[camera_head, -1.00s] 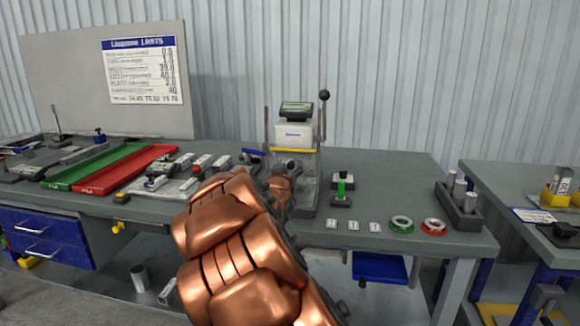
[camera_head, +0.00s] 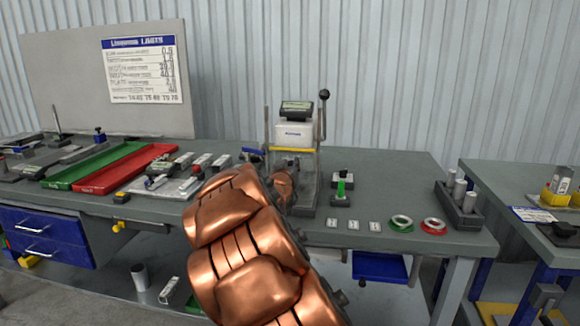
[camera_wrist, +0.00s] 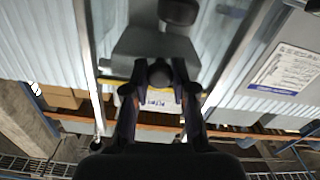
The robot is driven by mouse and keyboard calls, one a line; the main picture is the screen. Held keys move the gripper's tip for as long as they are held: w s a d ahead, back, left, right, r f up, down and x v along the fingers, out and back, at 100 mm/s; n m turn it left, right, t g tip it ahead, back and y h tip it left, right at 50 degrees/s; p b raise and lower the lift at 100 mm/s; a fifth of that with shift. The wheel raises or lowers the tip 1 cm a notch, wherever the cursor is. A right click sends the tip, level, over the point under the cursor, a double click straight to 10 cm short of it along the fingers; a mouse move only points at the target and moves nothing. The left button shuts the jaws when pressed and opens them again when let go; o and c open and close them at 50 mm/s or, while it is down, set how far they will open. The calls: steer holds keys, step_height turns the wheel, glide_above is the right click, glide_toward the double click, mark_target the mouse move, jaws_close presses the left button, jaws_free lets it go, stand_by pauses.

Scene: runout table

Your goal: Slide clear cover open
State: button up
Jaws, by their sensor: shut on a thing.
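The test fixture (camera_head: 303,203) stands near the middle of the bench, with upright posts, a yellow bar (camera_head: 293,150) and a see-through front panel that I take for the clear cover (camera_head: 307,168). The panel's edges are hard to make out, and my copper arm hides its lower left. My gripper (camera_wrist: 159,66) is at the front of the fixture. In the wrist view its two dark fingers are on either side of a dark round knob (camera_wrist: 160,73), shut on it. I cannot tell how the knob joins the cover.
A lever with a black ball (camera_head: 323,94) rises at the fixture's right. A small stand with a green part (camera_head: 341,188) and green and red rings (camera_head: 402,223) lie to its right. Green (camera_head: 95,165) and red (camera_head: 126,170) trays lie left.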

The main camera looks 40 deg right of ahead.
jaws_close()
steer(key=shift+r, duration=0.15)
step_height(320, 180, up, 12)
steer(key=p, duration=0.8)
steer(key=shift+r+p, duration=0.2)
steer(key=shift+p, duration=0.1)
steer(key=o, duration=0.8)
jaws_free()
steer(key=shift+a, duration=0.1)
